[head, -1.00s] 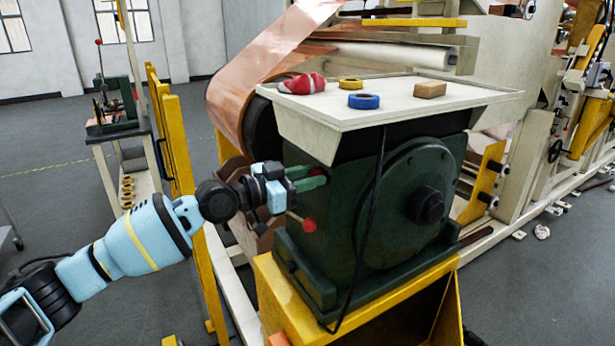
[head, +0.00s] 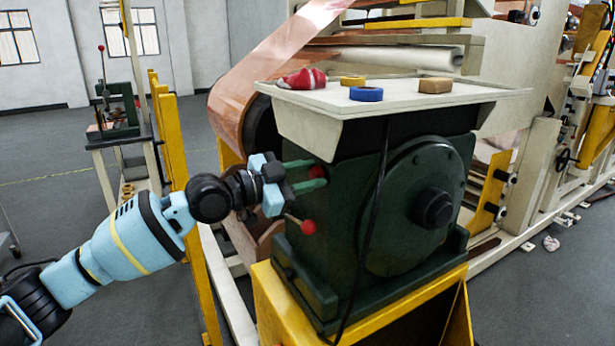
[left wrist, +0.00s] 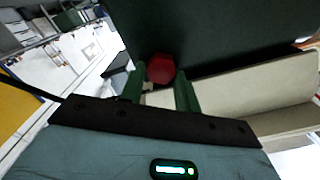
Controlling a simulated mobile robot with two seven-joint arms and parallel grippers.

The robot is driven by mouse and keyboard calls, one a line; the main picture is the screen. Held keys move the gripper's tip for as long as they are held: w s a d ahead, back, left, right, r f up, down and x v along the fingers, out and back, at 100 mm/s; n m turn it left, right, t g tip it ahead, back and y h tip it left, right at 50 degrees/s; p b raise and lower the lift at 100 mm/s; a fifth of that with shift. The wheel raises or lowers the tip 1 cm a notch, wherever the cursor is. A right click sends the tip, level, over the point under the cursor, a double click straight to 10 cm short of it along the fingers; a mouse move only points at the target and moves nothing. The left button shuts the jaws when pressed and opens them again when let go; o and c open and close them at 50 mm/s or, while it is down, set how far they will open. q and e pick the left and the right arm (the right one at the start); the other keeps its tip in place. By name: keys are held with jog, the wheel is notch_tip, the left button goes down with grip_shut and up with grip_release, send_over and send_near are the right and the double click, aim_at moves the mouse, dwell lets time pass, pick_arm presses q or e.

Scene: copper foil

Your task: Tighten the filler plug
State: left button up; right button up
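The filler plug (head: 317,172) is a small red cap on the left side of the dark green gearbox housing (head: 345,205). It also shows in the left wrist view (left wrist: 160,68), with a many-sided outline. My left gripper (head: 312,174) points at the housing with its two green fingers spread, one above and one below the plug in the head view. In the left wrist view the fingers (left wrist: 160,85) stand on either side of the plug. Whether they touch it is hard to see. My right gripper is not in view.
A red-knobbed lever (head: 308,227) sticks out just below the left gripper. A pale tray (head: 460,98) above the housing holds a red cloth, two tape rolls and a tan block. A black cable (head: 372,215) hangs down the front. A yellow post (head: 172,130) stands behind the arm.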

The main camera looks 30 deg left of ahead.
pick_arm(q)
jog(key=o, duration=0.4)
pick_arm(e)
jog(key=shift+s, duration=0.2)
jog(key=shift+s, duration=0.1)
pick_arm(q)
jog(key=shift+s+a, duration=0.35)
jog(key=shift+s, duration=0.1)
jog(key=b+v, duration=0.2)
jog(key=v, duration=0.4)
jog(key=shift+s+a, duration=0.15)
jog(key=shift+s, duration=0.2)
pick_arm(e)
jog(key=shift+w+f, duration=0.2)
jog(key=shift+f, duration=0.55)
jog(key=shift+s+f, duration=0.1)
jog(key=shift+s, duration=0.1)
